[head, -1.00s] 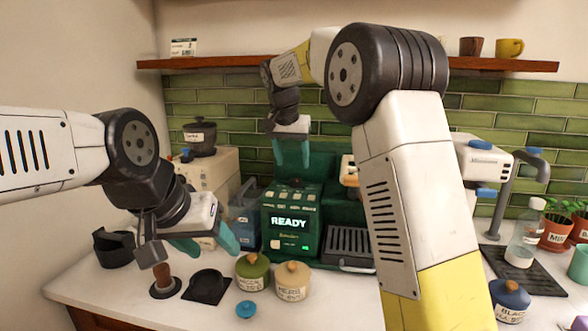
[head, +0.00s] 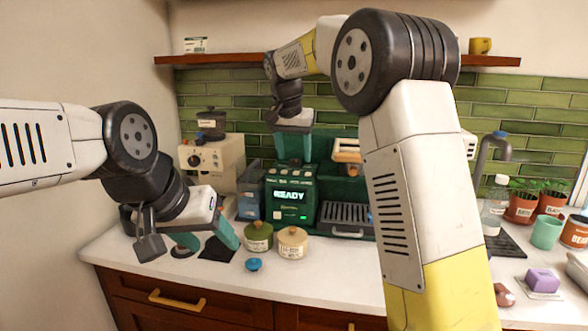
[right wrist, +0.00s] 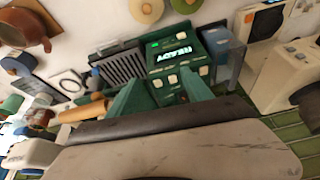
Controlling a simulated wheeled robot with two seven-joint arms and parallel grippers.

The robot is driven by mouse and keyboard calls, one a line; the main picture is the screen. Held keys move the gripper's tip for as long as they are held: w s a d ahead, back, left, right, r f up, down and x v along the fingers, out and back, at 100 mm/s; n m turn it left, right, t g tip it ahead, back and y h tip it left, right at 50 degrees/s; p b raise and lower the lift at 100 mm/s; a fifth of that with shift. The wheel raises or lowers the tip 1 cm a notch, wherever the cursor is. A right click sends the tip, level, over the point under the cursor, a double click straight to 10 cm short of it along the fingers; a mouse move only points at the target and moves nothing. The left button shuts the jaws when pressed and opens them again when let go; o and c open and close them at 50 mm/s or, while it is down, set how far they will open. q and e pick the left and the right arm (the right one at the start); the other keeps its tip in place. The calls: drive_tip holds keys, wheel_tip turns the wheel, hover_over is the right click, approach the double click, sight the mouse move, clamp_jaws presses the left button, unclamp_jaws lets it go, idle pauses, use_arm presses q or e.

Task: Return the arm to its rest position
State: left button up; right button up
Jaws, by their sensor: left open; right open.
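My left gripper (head: 206,240) is open with teal fingers, low over the left part of the counter, beside a dark square pad (head: 218,252). Nothing shows between its fingers. My right gripper (head: 293,147) is open and points down in front of the green tiles, above the green coffee machine (head: 291,200) in the picture. In the right wrist view its fingers (right wrist: 162,94) are apart and empty, with the machine's READY panel (right wrist: 170,55) beyond them. My right upper arm hides the middle right of the counter.
A green-lidded jar (head: 258,238), a cream-lidded jar (head: 292,244) and a blue lid (head: 254,265) stand near my left gripper. A cream grinder (head: 228,165) is behind. A wooden shelf (head: 230,61) runs above. Potted plants (head: 521,205) and a teal cup (head: 546,232) are at the right.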

drive_tip(key=s+d+r+n+y, duration=0.1)
drive_tip(key=s+d, duration=0.5)
drive_tip(key=s, duration=0.2)
drive_tip(key=s+d+r+n+y, duration=0.1)
drive_tip(key=s+d+y, duration=0.1)
drive_tip(key=s+d, duration=0.55)
drive_tip(key=s+f+n+t, duration=0.1)
drive_tip(key=s+f, duration=0.2)
drive_tip(key=s, duration=0.6)
drive_tip(key=s+f+t, duration=0.1)
drive_tip(key=s+f, duration=0.3)
drive_tip(key=s, duration=0.5)
drive_tip(key=shift+d+f+n, duration=0.2)
drive_tip(key=shift+d+n, duration=0.2)
